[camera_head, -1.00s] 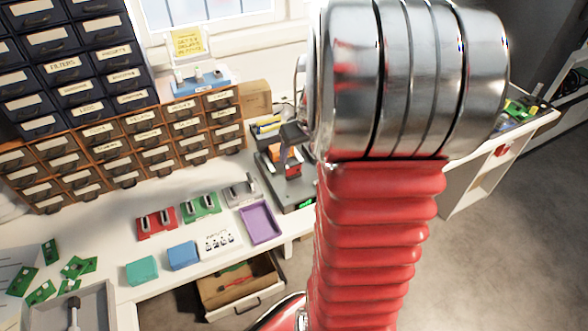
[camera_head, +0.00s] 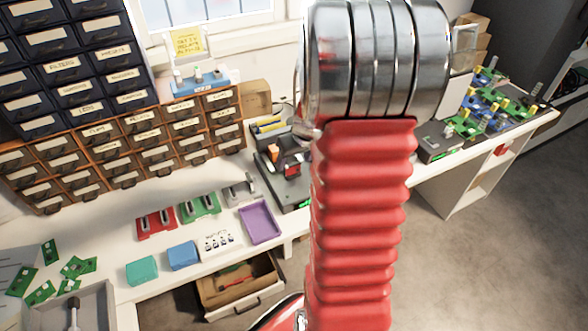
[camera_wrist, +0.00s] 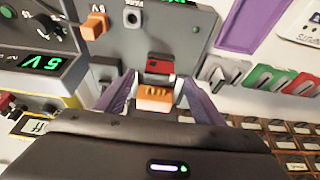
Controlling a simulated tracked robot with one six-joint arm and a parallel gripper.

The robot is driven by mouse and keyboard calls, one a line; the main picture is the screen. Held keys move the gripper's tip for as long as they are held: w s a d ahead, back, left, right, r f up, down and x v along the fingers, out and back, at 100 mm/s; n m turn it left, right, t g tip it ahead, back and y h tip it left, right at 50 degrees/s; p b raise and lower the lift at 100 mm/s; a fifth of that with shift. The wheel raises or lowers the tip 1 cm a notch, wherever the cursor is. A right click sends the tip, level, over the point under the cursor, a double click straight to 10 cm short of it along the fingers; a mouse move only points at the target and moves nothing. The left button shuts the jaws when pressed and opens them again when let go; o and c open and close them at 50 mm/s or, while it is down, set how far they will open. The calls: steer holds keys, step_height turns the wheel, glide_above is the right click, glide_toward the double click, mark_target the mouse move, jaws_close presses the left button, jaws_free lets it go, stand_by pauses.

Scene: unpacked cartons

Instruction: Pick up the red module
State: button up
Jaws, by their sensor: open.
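A small red module (camera_wrist: 158,67) with a dark end sits at the grey device in the wrist view, straight ahead between my fingertips. It also shows as a small red patch in the head view (camera_head: 293,169), close beside my arm. My gripper (camera_wrist: 160,82) is open, one purple finger on each side. An orange block (camera_wrist: 155,98) lies between the fingers, nearer the palm. I cannot tell whether the fingers touch either piece. In the head view my arm hides part of this spot.
The grey device (camera_wrist: 180,35) has an orange knob beside the module. Another unit with a green display (camera_wrist: 42,60) stands at left in the wrist view. Red (camera_head: 156,224) and green (camera_head: 200,208) holders and a purple tray (camera_head: 260,224) stand on the bench. Drawers (camera_head: 120,150) line the back.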

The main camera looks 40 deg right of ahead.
mark_target(294, 164)
steer(key=shift+x, duration=2.3)
steer(key=shift+s, duration=0.15)
steer(key=shift+c, duration=0.5)
steer(key=c, duration=1.4)
step_height(294, 164, up, 10)
